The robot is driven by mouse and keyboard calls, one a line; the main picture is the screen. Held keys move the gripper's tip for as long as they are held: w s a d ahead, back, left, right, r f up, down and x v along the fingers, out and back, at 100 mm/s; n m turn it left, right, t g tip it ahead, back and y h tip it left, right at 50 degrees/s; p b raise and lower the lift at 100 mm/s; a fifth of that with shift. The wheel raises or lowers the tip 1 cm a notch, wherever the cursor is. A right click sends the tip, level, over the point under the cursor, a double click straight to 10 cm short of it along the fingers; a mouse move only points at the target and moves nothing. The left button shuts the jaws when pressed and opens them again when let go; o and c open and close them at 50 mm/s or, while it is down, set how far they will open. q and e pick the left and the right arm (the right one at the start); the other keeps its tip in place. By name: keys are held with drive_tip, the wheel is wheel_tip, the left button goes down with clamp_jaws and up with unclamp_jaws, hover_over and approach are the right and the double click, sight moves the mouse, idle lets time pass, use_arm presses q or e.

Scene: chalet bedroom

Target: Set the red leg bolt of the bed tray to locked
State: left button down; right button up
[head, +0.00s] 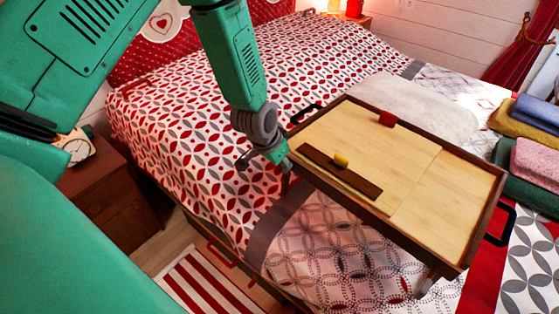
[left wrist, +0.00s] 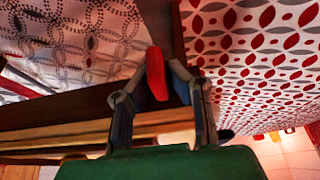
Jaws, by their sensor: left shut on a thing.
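The bed tray (head: 455,200), with a pale wooden top and dark rim, stands on the bed. My left gripper (head: 281,167) is at the tray's near left corner, under the end of my green arm. In the left wrist view, the two fingers of my left gripper (left wrist: 168,82) are on either side of the red leg bolt (left wrist: 156,75), shut on it. The bolt is elongated and sits beside the tray's dark leg and side rail. The gripper mostly hides it in the head view, and I cannot tell its setting. My right gripper is in neither view.
Folded towels (head: 540,160) lie at the right. A nightstand (head: 110,195) with a clock (head: 78,148) stands at the left. The patterned bedspread (head: 220,120) left of the tray is clear.

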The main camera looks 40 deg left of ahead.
use_arm(q)
drive_tip(key=shift+w+d+r, duration=0.1)
drive_tip(key=shift+d+r, duration=0.05)
drive_tip(key=shift+r, duration=0.05)
drive_tip(key=c, duration=1.8)
unclamp_jaws()
drive_tip(key=shift+r, duration=0.1)
drive_tip(key=shift+o, duration=1.2)
drive_tip(key=shift+a, duration=0.35)
drive_tip(key=shift+d+r, duration=0.1)
drive_tip(key=shift+r, duration=0.25)
drive_tip(key=v, duration=1.1)
drive_tip(key=shift+s, duration=0.35)
